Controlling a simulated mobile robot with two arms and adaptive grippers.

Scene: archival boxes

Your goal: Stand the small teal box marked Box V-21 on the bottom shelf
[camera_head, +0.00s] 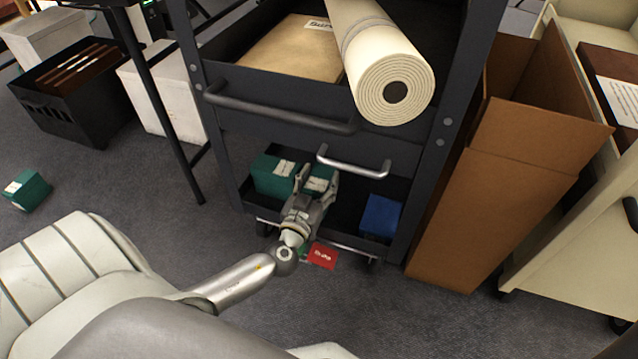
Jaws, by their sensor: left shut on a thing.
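My left gripper (317,176) reaches into the bottom shelf (343,214) of the dark cart. Its fingers are shut on a small teal box (318,184) with a pale label. I cannot read that label, and the gripper hides part of the box. Whether the box touches the shelf floor I cannot tell. Another teal box (268,178) with a pale label stands just left of it on the same shelf. My right gripper is not in view.
A blue box (381,217) stands at the shelf's right end. A silver handle (352,168) crosses above. A red card (323,256) is below the shelf's front edge. A cream roll (372,50) sticks out above. Another teal box (27,190) lies on the floor at left.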

